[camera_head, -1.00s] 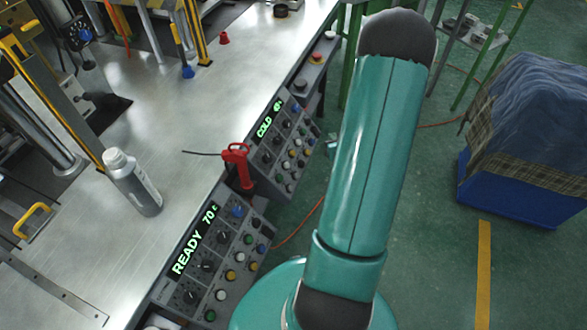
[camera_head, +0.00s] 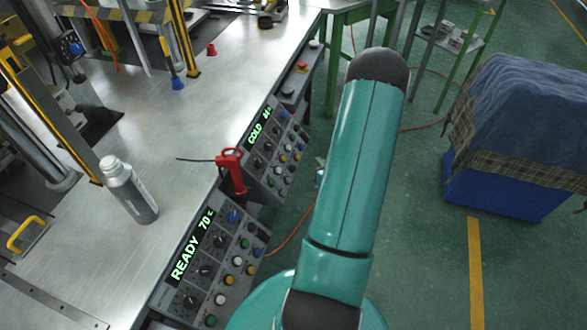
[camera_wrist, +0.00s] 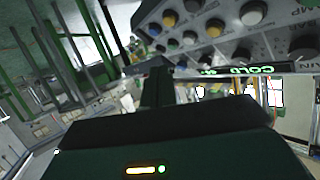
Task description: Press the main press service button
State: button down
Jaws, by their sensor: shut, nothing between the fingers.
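Two grey control panels stand along the table's right edge. The nearer panel (camera_head: 212,268) has a green "READY 70 c" display and several coloured buttons and knobs. The farther panel (camera_head: 272,150) has a green "COLD" display and similar buttons. I cannot tell which button is the main press service button. In the wrist view the panel with the "COLD" display (camera_wrist: 250,69) appears upside down, with a white button (camera_wrist: 252,13) and a yellow button (camera_wrist: 169,18). My gripper (camera_wrist: 158,82) is shut and empty, close to this panel; I see no clear contact. My arm mostly hides it in the head view.
A red-handled tool (camera_head: 232,170) stands between the panels. A grey bottle (camera_head: 128,190) is on the metal table (camera_head: 150,130). A red emergency button (camera_head: 302,66) sits beyond the farther panel. A cloth-covered blue crate (camera_head: 500,185) stands right; green floor lies between.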

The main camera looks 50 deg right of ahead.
aim_at(293, 168)
jog(key=w+a+f, duration=0.2)
jog(key=w+f, duration=0.3)
jog(key=shift+w+a, duration=0.25)
dwell(2.0)
jog(key=shift+w+a+f, duration=0.1)
jog(key=shift+w+f, duration=0.15)
jog(key=shift+w, duration=0.05)
